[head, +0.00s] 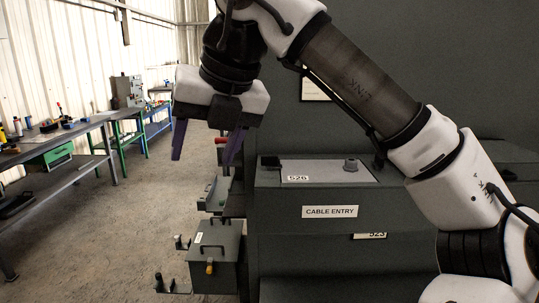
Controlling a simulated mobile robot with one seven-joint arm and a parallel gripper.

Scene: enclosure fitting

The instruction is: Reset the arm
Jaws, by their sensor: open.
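My gripper (208,152) hangs from my arm in the upper middle of the head view, pointing down. Its two purple fingers are spread apart, with nothing between them. It is in front of and to the left of the dark grey enclosure (333,268). My arm runs from the gripper up and across to the lower right, in front of part of the enclosure.
The enclosure has a "CABLE ENTRY" label (330,212) and a top plate marked 526 (325,172). A grey box with handles (213,262) stands low at its left. Workbenches (70,133) with tools line the left wall. The concrete floor (110,235) between is open.

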